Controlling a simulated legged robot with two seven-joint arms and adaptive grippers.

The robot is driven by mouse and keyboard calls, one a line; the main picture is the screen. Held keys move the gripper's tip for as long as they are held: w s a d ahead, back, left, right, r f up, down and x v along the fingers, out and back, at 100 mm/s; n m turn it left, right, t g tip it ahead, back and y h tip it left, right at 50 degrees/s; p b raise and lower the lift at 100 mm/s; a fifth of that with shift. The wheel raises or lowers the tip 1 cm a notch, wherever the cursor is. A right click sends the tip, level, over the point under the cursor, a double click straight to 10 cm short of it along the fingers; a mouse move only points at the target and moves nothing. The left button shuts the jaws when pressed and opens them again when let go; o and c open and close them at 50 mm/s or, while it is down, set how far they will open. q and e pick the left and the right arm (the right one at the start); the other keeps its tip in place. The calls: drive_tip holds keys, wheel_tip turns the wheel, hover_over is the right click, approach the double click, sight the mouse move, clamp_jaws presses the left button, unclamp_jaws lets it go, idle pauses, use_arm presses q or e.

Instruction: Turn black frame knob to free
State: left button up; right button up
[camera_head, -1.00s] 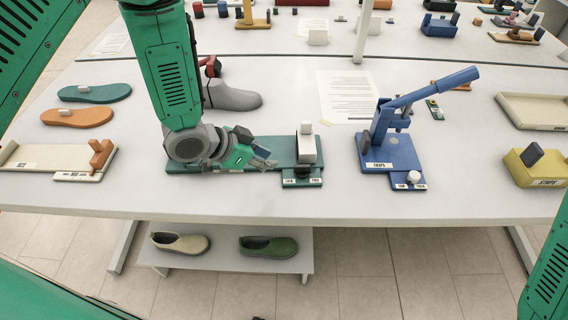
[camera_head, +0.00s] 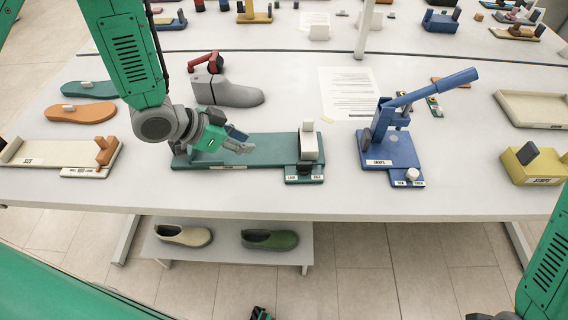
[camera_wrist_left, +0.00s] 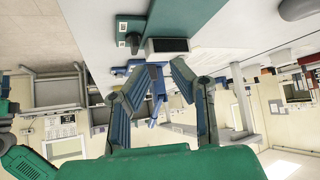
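A long green frame (camera_head: 265,148) lies on the table with an upright white block (camera_head: 308,146) at its right end. A small black knob (camera_head: 304,167) sits in front of the block, above two white labels; their text is too small to read surely. My left gripper (camera_head: 240,140) hovers over the middle of the frame, left of the block and apart from the knob. In the left wrist view its fingers (camera_wrist_left: 167,66) are partly open with nothing between them. The white block (camera_wrist_left: 170,55) shows beyond them. Only a small part, probably my right gripper (camera_head: 261,313), shows at the bottom edge.
A blue press (camera_head: 392,150) with a raised lever stands right of the frame. A grey shoe last with a red clamp (camera_head: 232,92) stands behind it. A cream tray (camera_head: 45,153) lies to the left. The table's front edge (camera_head: 250,205) is clear.

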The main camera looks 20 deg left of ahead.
use_arm(q)
drive_tip(key=v, duration=1.4)
drive_tip(key=shift+w+a, duration=0.35)
drive_tip(key=shift+a, duration=0.1)
idle(0.3)
drive_tip(key=shift+d, duration=0.1)
